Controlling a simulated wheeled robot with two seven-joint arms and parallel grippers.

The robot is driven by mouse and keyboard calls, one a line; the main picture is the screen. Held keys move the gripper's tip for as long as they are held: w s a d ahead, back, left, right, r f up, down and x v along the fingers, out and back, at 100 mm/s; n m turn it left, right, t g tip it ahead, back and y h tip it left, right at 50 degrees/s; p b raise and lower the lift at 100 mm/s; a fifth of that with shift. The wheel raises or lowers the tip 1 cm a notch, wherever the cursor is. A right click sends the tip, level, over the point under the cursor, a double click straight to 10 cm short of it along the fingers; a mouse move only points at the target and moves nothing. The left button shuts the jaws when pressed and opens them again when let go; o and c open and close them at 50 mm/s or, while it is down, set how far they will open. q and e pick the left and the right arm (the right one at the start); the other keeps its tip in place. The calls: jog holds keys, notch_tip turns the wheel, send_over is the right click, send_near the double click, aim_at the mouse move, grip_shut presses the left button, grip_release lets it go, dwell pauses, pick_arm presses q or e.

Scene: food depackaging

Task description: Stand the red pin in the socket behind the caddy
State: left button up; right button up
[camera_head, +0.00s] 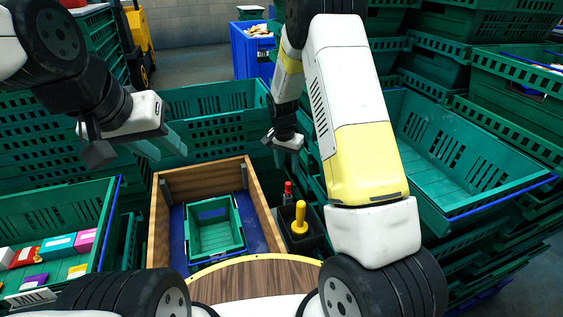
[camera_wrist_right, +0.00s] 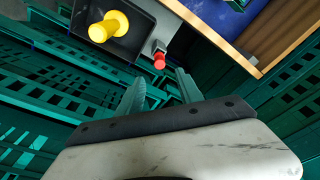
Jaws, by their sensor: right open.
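The red pin (camera_head: 288,187) shows at the back edge of the black caddy (camera_head: 314,240), close to a small grey block (camera_head: 287,199). It also shows in the right wrist view (camera_wrist_right: 159,62), beside the grey block and the caddy. I cannot tell whether the pin is seated in the block, and I cannot make out a separate socket. My right gripper (camera_head: 281,158) is above and behind the pin. Its fingers (camera_wrist_right: 161,92) are apart, with the pin just beyond the tips and nothing between them. My left gripper (camera_head: 160,146) hangs far to the left, fingers apart and empty.
A yellow peg (camera_head: 299,218) stands in the caddy. Left of the caddy is a wooden-walled box (camera_head: 160,222) holding a small green crate (camera_head: 238,222). A green crate with colourful packages (camera_head: 104,215) is at the far left. Stacked green crates (camera_head: 470,213) crowd the right.

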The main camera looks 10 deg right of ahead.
jog(key=s+d+r+n+t+y, duration=0.1)
jog(key=s+r, duration=0.5)
jog(key=r, duration=0.5)
jog(key=s+d+r+n+t+y, duration=0.15)
jog(key=s+r, duration=0.35)
jog(key=r, duration=0.6)
jog(key=s+r+n+t, duration=0.1)
jog(key=s+r+n, duration=0.1)
jog(key=s, duration=0.7)
jog(key=s+r+n+t, duration=0.1)
jog(key=s+r+n, duration=0.2)
jog(key=s, duration=0.7)
notch_tip(320, 180, up, 2)
jog(key=shift+s+a+r+y, duration=0.1)
jog(key=shift+s+a+y, duration=0.15)
jog(key=shift+s+y, duration=0.1)
